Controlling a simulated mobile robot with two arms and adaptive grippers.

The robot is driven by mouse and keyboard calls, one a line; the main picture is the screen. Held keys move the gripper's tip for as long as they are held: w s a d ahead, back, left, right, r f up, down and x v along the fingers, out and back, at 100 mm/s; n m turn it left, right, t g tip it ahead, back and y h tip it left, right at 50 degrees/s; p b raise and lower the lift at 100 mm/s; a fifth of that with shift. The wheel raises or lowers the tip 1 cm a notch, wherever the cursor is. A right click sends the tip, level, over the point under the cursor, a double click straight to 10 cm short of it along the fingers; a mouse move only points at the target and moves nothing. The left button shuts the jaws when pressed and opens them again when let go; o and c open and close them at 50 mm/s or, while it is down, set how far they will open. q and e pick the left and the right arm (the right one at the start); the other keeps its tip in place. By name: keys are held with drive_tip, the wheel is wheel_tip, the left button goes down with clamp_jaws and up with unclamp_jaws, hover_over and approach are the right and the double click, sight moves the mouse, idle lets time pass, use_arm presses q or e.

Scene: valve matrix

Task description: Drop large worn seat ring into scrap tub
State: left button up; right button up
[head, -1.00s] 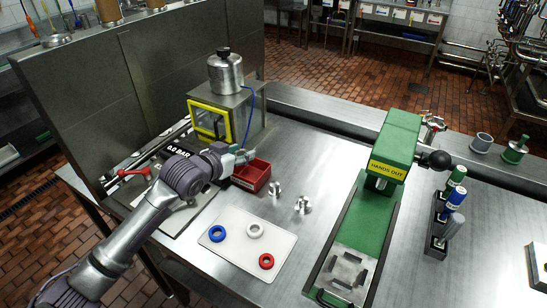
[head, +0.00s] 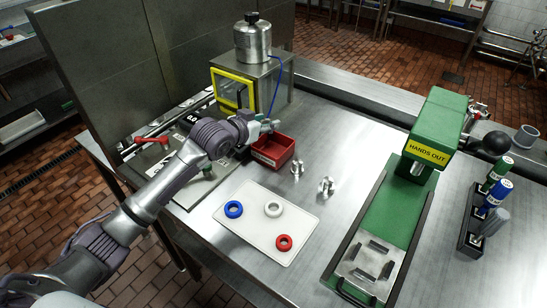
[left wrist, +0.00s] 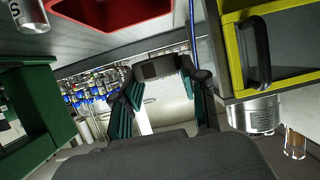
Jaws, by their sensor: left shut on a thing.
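The red scrap tub (head: 273,151) stands on the steel bench, and its red wall (left wrist: 100,14) shows at the top of the left wrist view. My left gripper (head: 266,124) is beside the tub's far rim, slightly above it in the head view. In the left wrist view my left gripper (left wrist: 160,78) is shut on a dark grey-brown piece (left wrist: 160,67) between its fingertips, which looks like the large worn seat ring seen edge-on. The ring's full shape is hidden. My right gripper is not in view.
A yellow-framed box (head: 232,91) stands close behind my left gripper. A white tray (head: 262,238) holds blue, white and red rings. Metal fittings (head: 326,187) stand right of the tub. A green press (head: 432,130) is further right.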

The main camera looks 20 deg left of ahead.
use_arm(q)
drive_tip(key=shift+f, duration=0.15)
drive_tip(key=o, duration=1)
drive_tip(key=shift+s, duration=0.1)
drive_tip(key=v, duration=1.2)
